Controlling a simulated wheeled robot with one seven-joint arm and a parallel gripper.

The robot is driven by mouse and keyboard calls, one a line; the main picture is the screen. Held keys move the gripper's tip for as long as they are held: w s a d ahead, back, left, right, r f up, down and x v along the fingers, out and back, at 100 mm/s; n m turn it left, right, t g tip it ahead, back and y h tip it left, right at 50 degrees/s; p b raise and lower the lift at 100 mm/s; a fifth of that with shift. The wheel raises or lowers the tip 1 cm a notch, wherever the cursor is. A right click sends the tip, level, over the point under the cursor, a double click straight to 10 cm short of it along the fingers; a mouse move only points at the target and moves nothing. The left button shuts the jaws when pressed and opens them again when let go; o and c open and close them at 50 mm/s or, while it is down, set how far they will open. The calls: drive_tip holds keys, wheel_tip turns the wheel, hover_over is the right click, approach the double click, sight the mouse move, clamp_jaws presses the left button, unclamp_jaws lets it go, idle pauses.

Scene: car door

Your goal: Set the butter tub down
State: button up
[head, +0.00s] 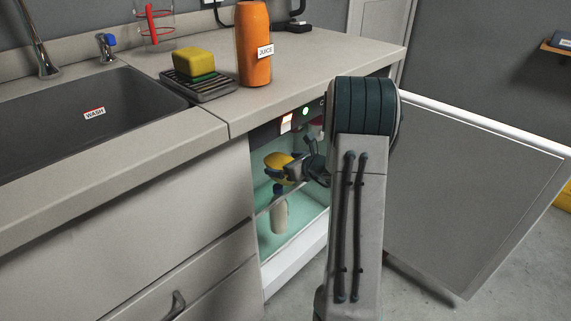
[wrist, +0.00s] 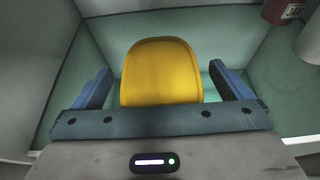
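The yellow butter tub (head: 276,160) is inside the open fridge compartment, at the end of my arm. In the wrist view the tub (wrist: 162,72) stands between the two blue fingers of my gripper (wrist: 161,85). A narrow strip of pale green interior shows on each side between finger and tub, so the fingers look open around it and not pressed on it. In the head view my gripper (head: 292,170) partly covers the tub. The tub's underside is hidden, so I cannot tell whether it touches the shelf.
A pale bottle (head: 280,212) stands lower in the fridge. A red jam jar (wrist: 283,10) is at the wrist view's upper right. The fridge door (head: 475,190) stands open on the right. A juice bottle (head: 253,50) and a sponge on a rack (head: 205,88) are on the counter above.

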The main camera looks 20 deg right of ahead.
drive_tip(key=shift+s+d+r+p, duration=0.1)
drive_tip(key=shift+s+r+p, duration=0.15)
drive_tip(key=shift+r+p, duration=0.1)
drive_tip(key=p+v, duration=0.2)
drive_tip(key=v, duration=0.9)
drive_tip(key=shift+s+p, duration=0.2)
drive_tip(key=shift+p, duration=0.15)
drive_tip(key=shift+d, duration=0.1)
